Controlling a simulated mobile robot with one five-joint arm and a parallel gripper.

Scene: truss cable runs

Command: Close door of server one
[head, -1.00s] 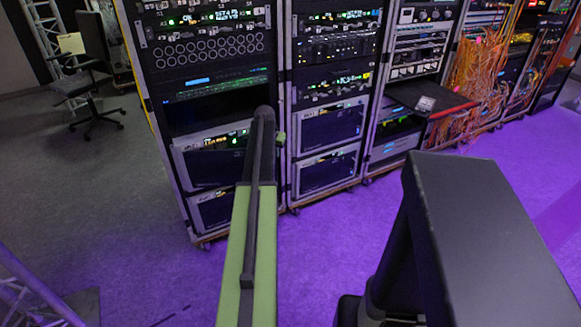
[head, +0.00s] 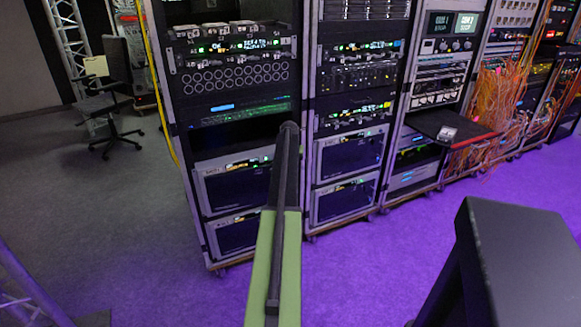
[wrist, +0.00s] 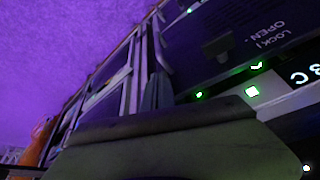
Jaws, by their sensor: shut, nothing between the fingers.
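Server units with dark front panels sit low in the racks. The left rack holds an upper unit (head: 235,187) and a lower unit (head: 237,235); the rack beside it holds another upper unit (head: 350,155) and lower unit (head: 346,199). Their labels are too small to tell which is server one. My arm reaches toward the left rack and hides part of its right side; my gripper is hidden in the head view. In the wrist view, my gripper (wrist: 155,93) looks shut and empty, near a dark panel (wrist: 235,40) marked "LOCK" and "OPEN" with green lights. Contact cannot be told.
A red-edged pull-out shelf (head: 452,128) juts from the third rack. Orange cables (head: 500,100) hang to its right. An office chair (head: 110,105) stands at the left. A truss (head: 25,285) is at lower left.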

